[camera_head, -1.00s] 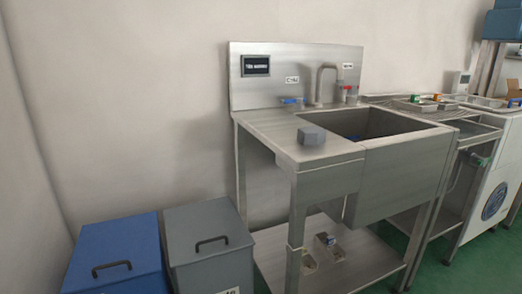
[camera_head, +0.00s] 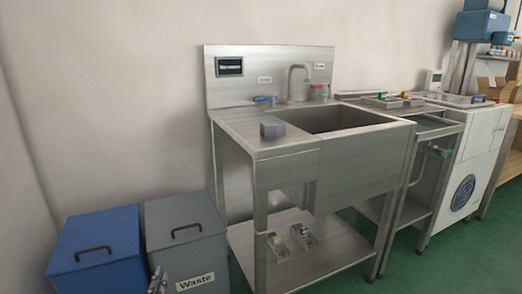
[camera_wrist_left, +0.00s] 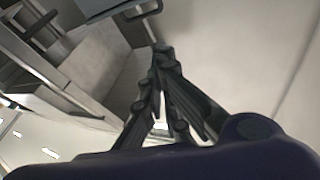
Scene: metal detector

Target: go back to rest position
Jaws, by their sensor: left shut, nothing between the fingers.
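My left gripper (camera_head: 158,272) shows at the bottom edge of the head view, in front of the grey bin. In the left wrist view its dark fingers (camera_wrist_left: 163,52) come together at the tips with nothing between them. The rest of my left arm is out of the head view. My right gripper is in neither view.
A blue bin (camera_head: 100,225) and a grey bin labelled Waste (camera_head: 185,215) stand at the lower left. A steel sink table (camera_head: 290,165) with a grey block (camera_head: 272,129) on top is at the middle. Green floor (camera_head: 440,262) is open at the lower right.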

